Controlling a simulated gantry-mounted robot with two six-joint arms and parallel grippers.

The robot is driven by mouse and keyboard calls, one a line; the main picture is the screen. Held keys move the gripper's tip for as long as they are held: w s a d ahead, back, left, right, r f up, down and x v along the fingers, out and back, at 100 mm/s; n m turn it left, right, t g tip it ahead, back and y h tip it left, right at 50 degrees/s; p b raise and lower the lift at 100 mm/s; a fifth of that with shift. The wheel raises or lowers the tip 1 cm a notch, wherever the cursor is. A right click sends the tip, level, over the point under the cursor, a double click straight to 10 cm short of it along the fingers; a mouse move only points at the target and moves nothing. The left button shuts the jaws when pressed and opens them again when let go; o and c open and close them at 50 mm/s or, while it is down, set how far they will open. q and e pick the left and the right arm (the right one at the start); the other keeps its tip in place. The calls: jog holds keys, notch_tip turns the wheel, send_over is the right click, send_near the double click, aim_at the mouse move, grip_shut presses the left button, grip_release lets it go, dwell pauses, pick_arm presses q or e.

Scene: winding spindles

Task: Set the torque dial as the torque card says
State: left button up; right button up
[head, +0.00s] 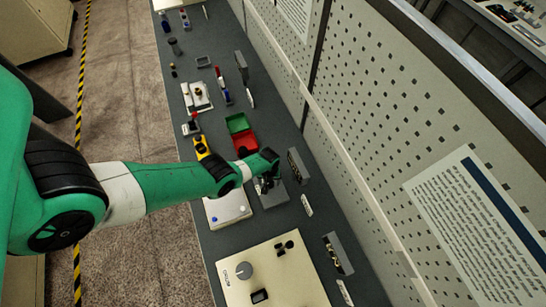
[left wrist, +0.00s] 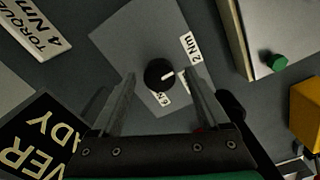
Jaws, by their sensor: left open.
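The torque dial is a round black knob (left wrist: 160,73) with a white pointer line, on a grey plate (left wrist: 122,33) in the left wrist view. The pointer aims right, between a "2 Nm" label (left wrist: 187,46) and a partly hidden "6 N…" label (left wrist: 158,97). The torque card (left wrist: 38,28) at upper left reads "TORQUE 4 Nm". My left gripper (left wrist: 161,82) is open, its fingers on either side of the knob; contact cannot be told. In the head view my left gripper (head: 267,183) is over the plate (head: 272,199) and hides the knob. My right gripper is not in view.
A dark card (left wrist: 40,135) with partly visible lettering lies at lower left. A pale panel with a green knob (left wrist: 277,61) and a yellow block (left wrist: 306,115) are at right. In the head view a cream dial box (head: 270,278) is nearer, a red bin (head: 245,143) farther; a pegboard (head: 375,110) borders the bench.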

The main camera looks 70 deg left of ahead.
pick_arm(q)
jog(key=shift+f, duration=0.2)
grip_shut()
dwell(0.3)
jog(key=shift+m, duration=0.3)
jog(key=m, duration=1.1)
jog(key=shift+m, duration=0.3)
dwell(0.4)
